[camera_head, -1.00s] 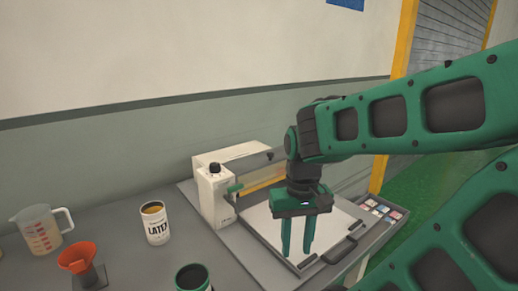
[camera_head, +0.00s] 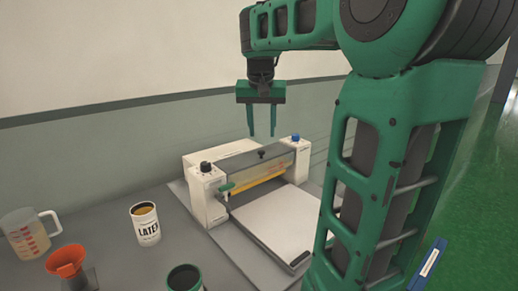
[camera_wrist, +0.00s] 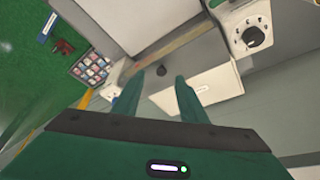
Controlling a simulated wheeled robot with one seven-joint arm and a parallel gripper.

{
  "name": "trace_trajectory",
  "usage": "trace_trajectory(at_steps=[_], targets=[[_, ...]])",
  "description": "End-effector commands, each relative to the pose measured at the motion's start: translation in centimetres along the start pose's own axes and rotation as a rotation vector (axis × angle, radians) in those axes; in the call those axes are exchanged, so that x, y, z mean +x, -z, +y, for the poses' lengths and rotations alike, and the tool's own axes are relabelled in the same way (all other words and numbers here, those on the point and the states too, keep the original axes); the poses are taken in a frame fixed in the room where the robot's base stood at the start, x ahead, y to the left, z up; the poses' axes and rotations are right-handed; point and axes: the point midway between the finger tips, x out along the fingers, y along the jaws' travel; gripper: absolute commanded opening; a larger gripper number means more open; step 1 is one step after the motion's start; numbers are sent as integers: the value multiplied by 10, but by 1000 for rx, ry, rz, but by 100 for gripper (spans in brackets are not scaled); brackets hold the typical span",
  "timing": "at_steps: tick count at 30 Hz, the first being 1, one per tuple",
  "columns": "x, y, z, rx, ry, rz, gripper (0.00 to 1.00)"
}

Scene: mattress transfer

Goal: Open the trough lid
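A cream and grey machine (camera_head: 213,213) stands on the table, with a grey lid (camera_head: 265,166) across its upper front that looks closed. A small dark knob (camera_head: 262,154) sits on the lid, and a yellow strip (camera_head: 264,188) shows below it. My gripper (camera_head: 262,135) hangs above the machine, fingers pointing down, open and empty. A gap separates its fingertips from the lid. In the wrist view my gripper's two green fingers (camera_wrist: 160,75) are spread with nothing between them. The machine's white flat bed (camera_wrist: 135,22) and a dark knob (camera_wrist: 254,36) also show there.
A white LATEX can (camera_head: 146,227), an orange funnel (camera_head: 66,261), a measuring jug (camera_head: 25,237) and a dark green-rimmed can (camera_head: 185,278) stand left of the machine. A tray of colour swatches (camera_wrist: 92,70) shows in the wrist view. The wall is behind.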

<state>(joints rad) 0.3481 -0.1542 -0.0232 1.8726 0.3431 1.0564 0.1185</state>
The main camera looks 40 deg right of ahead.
Motion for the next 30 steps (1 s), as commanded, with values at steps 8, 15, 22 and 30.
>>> trace_trajectory(at_steps=[8,15,22,30], targets=[[6,21,-6,24,2,24,39],[47,22,-4,26,1,21,39],[83,22,-4,26,1,22,39],[101,23,-4,26,3,25,39]])
